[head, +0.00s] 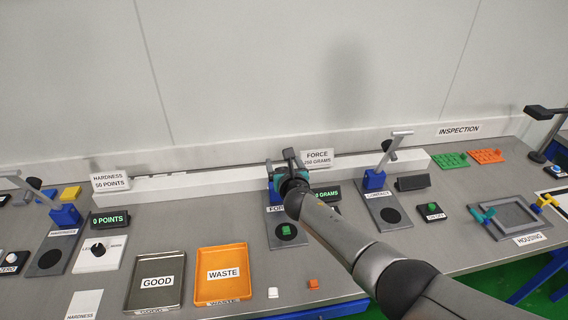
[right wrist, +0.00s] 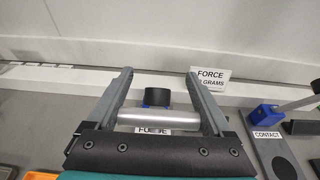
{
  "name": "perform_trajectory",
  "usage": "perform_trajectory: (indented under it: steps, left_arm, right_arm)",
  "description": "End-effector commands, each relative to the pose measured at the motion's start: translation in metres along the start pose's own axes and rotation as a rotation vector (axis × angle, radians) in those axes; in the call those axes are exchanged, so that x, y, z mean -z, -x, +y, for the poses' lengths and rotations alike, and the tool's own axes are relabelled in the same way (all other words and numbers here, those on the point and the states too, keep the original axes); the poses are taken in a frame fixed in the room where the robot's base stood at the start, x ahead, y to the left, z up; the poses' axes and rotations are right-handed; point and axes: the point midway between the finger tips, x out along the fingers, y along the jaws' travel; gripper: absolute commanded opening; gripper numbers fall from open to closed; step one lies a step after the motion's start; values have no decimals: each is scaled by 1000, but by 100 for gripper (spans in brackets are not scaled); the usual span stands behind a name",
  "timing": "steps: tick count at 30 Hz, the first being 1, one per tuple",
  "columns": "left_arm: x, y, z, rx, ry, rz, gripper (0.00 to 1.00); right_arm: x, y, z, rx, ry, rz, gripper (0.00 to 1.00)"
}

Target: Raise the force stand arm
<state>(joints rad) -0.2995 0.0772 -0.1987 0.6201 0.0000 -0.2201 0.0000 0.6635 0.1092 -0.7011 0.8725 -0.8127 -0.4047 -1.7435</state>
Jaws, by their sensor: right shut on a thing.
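My right gripper (head: 291,156) is at the force stand, in front of the FORCE sign. In the right wrist view its two fingers (right wrist: 158,78) sit on either side of a silver bar (right wrist: 145,118), shut on this force stand arm. A dark round end (right wrist: 157,97) shows just behind the bar. The force stand's grey base (head: 276,241) lies below the gripper, with a small green block (head: 286,230) on its dark round pad. My gripper and forearm hide most of the stand's post and part of its display (head: 326,193). My left gripper is not in view.
The contact stand (head: 375,180), its arm tilted up, stands close to the right, and the hardness stand (head: 66,215) at the left. GOOD (head: 155,296) and WASTE (head: 222,258) trays lie in front left. The wall (head: 230,80) rises behind the bench.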

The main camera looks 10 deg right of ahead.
Motion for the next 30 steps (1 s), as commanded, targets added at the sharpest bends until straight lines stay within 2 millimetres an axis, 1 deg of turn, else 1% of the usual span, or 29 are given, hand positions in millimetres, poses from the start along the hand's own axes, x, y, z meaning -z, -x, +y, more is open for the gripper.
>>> perform_trajectory:
  steps: [1, 8, 9, 12, 19, 23, 26, 30]
  left_arm:
    - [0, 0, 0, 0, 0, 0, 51]
    - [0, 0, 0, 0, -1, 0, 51]
    - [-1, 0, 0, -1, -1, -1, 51]
    - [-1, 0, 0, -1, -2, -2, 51]
    - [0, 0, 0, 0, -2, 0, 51]
    - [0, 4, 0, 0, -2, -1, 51]
    - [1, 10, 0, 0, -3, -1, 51]
    - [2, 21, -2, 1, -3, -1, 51]
  right_arm:
    - [8, 1, 1, -2, -1, 13, 0]
    - [9, 1, 1, -2, -1, 15, 0]
    - [9, 1, 1, -2, -1, 15, 89]
    - [8, 1, 1, -2, -1, 13, 100]
    - [4, 1, 0, 0, 0, 7, 100]
    - [4, 5, 0, 1, 0, 7, 100]
    - [2, 12, -1, 0, 0, 6, 100]
    - [1, 29, 0, -1, 0, 7, 100]
